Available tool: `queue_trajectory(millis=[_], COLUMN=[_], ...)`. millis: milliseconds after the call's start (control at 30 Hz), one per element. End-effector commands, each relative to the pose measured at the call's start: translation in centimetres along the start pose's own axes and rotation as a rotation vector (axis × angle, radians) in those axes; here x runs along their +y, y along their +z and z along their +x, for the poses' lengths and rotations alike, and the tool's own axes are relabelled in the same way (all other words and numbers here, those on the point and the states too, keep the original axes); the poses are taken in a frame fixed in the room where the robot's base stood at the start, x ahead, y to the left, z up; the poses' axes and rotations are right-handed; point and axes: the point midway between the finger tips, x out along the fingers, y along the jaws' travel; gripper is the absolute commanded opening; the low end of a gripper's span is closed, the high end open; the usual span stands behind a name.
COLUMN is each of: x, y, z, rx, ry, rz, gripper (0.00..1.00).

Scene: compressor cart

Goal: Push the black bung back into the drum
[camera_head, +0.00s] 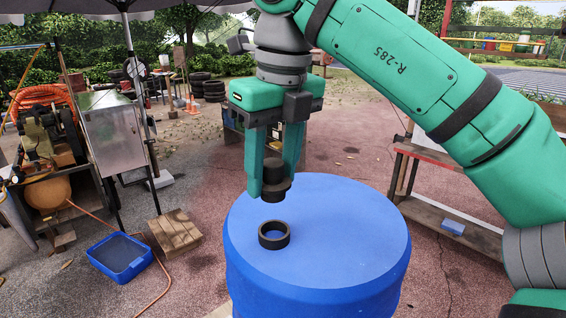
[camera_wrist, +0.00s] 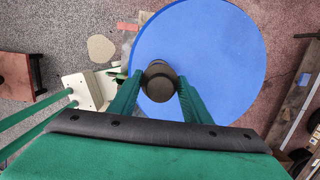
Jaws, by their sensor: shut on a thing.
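The blue drum (camera_head: 345,225) stands upright in front of me, and its flat top also shows in the wrist view (camera_wrist: 215,60). A dark ring-shaped opening (camera_head: 274,235) stands up from the drum top near its front left. In the wrist view the bung (camera_wrist: 159,82) sits between the fingertips and the ring cannot be made out.
A blue tray (camera_head: 120,257) and a wooden pallet (camera_head: 175,232) lie on the ground to the left. A compressor cart with a metal box (camera_head: 112,130) stands far left. A wooden shelf (camera_head: 450,228) stands right of the drum. The drum top is otherwise clear.

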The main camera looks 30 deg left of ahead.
Motion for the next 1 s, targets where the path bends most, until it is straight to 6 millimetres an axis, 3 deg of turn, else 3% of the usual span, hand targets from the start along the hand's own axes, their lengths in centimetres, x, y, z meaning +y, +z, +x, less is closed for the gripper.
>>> queue_trajectory(millis=[467,1000], x=[-0.5,-0.1], y=[-0.6,-0.7], z=[0.2,4.4], rx=[0.001,0.001], ry=[-0.001,0.000], rz=[0.014,0.002], gripper=[0.22,0.22])
